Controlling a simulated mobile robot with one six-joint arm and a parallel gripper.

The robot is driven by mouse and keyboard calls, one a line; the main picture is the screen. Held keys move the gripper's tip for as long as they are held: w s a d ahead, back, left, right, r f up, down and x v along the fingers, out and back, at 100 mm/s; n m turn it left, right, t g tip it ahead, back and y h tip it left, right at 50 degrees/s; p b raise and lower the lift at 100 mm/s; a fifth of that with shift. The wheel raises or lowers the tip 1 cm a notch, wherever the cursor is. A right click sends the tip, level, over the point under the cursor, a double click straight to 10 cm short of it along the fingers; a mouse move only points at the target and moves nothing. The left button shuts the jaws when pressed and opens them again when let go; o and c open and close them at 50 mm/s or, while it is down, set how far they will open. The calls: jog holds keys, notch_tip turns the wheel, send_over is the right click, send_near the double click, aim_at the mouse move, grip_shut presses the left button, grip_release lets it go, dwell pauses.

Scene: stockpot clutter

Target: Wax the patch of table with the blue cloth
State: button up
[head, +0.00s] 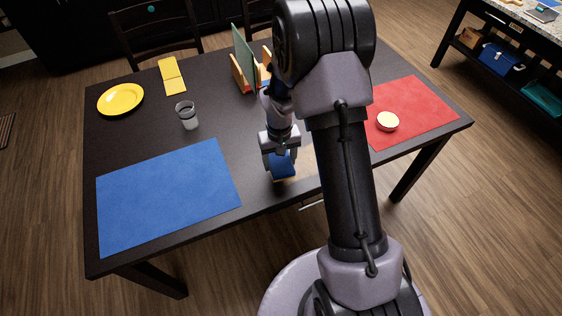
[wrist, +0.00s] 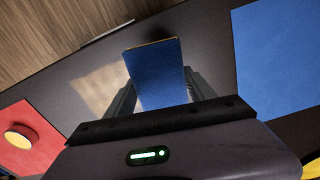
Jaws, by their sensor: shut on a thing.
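My gripper (head: 281,160) is shut on the blue cloth (head: 283,165), a small folded blue piece, near the table's front edge. In the wrist view the cloth (wrist: 157,75) sits between the two fingers of my gripper (wrist: 158,92). A pale tan patch (wrist: 97,88) on the dark table shows beside the cloth in the wrist view. In the head view the patch (head: 303,166) is partly hidden by my arm and gripper. Whether the cloth touches the table I cannot tell.
A blue mat (head: 168,195) lies left on the table (head: 140,150). A glass (head: 188,115), yellow plate (head: 121,99) and yellow folded item (head: 172,76) stand behind it. A green board in a wooden holder (head: 243,74) stands at the back.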

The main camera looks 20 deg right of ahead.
jog(key=shift+r+p, duration=0.55)
jog(key=shift+r, duration=0.5)
